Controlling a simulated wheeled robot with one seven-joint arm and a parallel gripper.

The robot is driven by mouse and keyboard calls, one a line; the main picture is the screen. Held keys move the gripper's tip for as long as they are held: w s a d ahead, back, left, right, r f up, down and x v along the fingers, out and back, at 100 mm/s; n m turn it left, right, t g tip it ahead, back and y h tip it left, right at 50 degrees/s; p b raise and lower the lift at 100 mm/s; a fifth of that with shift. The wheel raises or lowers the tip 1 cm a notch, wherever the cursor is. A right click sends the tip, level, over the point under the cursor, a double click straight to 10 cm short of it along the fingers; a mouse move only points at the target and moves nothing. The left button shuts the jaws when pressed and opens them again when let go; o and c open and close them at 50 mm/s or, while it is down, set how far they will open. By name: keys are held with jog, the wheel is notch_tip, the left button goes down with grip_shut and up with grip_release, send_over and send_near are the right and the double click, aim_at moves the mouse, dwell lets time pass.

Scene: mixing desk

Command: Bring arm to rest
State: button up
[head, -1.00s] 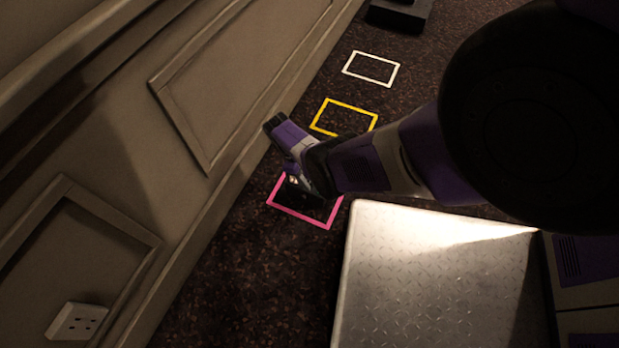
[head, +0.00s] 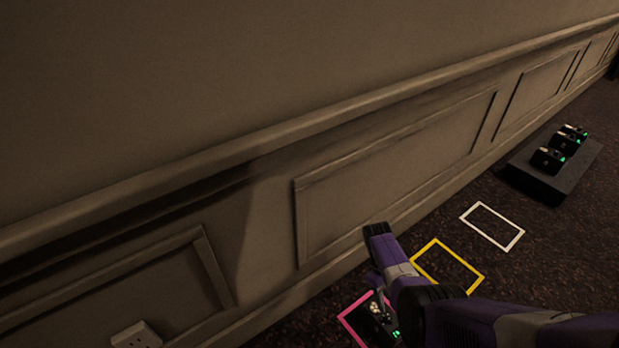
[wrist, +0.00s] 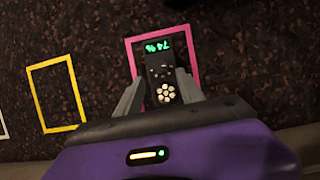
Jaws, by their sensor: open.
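My gripper (wrist: 160,103) is open in the wrist view, with one finger on each side of a small black device (wrist: 161,75). The device has a green "74%" display and a ring of pale dots, and it lies within the pink floor outline (wrist: 198,58). I cannot tell whether the fingers touch it. In the head view my purple arm reaches down to the pink outline (head: 352,318). The device (head: 378,322) shows there only in part, with a green light, beside my wrist; the fingertips are hidden.
A yellow outline (head: 428,247) and a white outline (head: 475,207) lie empty on the dark carpet. A black platform (head: 540,182) farther right bears several similar devices (head: 548,160) with green lights. The panelled wall (head: 390,180) runs close beside my arm. A socket (head: 135,336) is low on it.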

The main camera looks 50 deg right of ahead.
jog(key=w+d+r+m+t+h, duration=0.1)
jog(key=w+d+r+t+h, duration=0.2)
jog(key=w+d, duration=0.45)
jog(key=w+a+r+t+h, duration=0.2)
jog(key=w+r+t+h, duration=0.15)
jog(key=w+t, duration=0.3)
jog(key=s+a+r+t, duration=0.3)
jog(key=a+r, duration=0.5)
jog(key=a, duration=0.1)
jog(key=s+a+r+t, duration=0.3)
jog(key=a+r+t, duration=0.1)
jog(key=a+r, duration=0.4)
jog(key=s+a+r+t, duration=0.3)
jog(key=a+r, duration=0.4)
jog(key=a, duration=0.3)
jog(key=s+a+r+n+y, duration=0.4)
jog(key=s+a+r+y, duration=0.2)
jog(key=s+a+r, duration=0.55)
notch_tip(320, 180, up, 28)
jog(key=s+p, duration=0.2)
jog(key=p, duration=2.8)
jog(key=shift+s+r, duration=0.15)
jog(key=shift+s, duration=0.05)
